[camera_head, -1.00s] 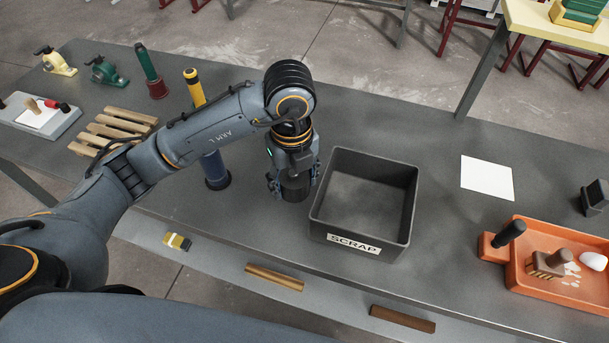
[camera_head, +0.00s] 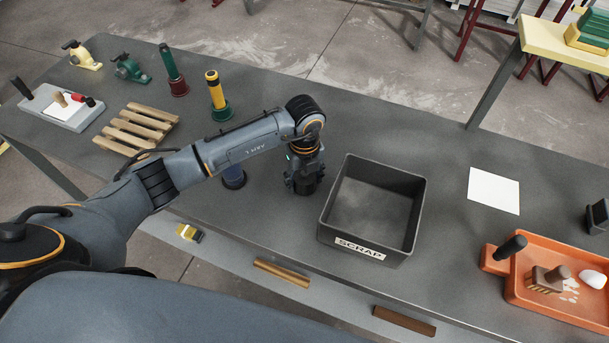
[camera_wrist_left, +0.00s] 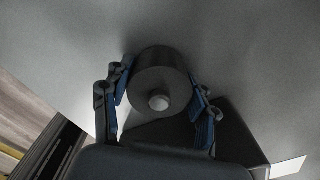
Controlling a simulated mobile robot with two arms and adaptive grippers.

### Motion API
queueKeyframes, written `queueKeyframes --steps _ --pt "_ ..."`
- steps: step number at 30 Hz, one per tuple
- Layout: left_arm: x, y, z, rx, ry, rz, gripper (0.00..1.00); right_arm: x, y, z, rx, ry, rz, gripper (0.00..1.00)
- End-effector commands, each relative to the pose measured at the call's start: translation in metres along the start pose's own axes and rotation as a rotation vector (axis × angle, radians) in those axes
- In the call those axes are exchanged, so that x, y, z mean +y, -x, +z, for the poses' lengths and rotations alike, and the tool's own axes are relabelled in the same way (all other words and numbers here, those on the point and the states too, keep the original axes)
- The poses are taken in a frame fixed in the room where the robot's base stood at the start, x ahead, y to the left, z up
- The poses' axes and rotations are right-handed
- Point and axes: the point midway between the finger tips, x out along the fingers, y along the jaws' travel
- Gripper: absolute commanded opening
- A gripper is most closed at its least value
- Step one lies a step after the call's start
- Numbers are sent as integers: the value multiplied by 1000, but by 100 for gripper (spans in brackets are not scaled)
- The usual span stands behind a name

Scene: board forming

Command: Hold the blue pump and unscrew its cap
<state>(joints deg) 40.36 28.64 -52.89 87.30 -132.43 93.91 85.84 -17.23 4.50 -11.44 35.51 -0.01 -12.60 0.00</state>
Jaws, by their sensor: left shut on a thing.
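The blue pump (camera_head: 235,178) stands on the table in the head view. My left forearm hides its upper part, so I cannot see its cap. My left gripper (camera_head: 303,182) is to the right of the pump, apart from it, pointing down beside the scrap box. It is shut on a dark cylinder, which shows in the left wrist view (camera_wrist_left: 160,75) with a pale round knob in the middle of its face. The blue-padded fingers of my left gripper (camera_wrist_left: 162,105) are on either side of it. My right gripper is not in view.
A black scrap box (camera_head: 358,246) stands just right of my left gripper. Behind my arm are a yellow pump (camera_head: 215,95), a green pump (camera_head: 170,65) and a wooden pallet (camera_head: 135,128). White paper (camera_head: 494,190) and an orange tray (camera_head: 560,298) lie to the right.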

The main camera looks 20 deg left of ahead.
Motion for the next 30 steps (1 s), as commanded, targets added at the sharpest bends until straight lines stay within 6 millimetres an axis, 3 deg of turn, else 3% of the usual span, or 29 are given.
queueKeyframes --steps 7,8,11,24,30 --pt "0 -4 0 0 0 0 21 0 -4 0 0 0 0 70" --pt "0 -4 0 0 0 0 61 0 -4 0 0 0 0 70" --pt "0 -3 0 0 0 0 81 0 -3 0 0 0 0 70" --pt "0 4 0 -1 0 -2 81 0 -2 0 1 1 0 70" --pt "-2 37 1 -4 -1 -6 81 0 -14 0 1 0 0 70"
